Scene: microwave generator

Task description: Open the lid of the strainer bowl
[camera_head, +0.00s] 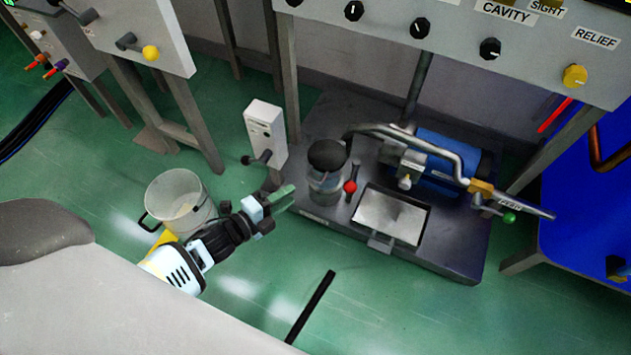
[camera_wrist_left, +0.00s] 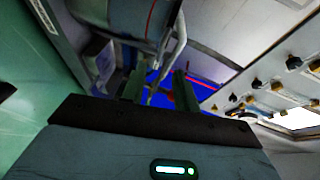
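My right gripper is not in view.
A red-knobbed lever (camera_head: 350,187) stands right of the bowl. A curved metal pipe (camera_head: 430,145) runs behind it near a blue motor (camera_head: 450,160). A white box (camera_head: 265,130) on a post stands behind my gripper. A clear bucket (camera_head: 181,203) is on the green floor.

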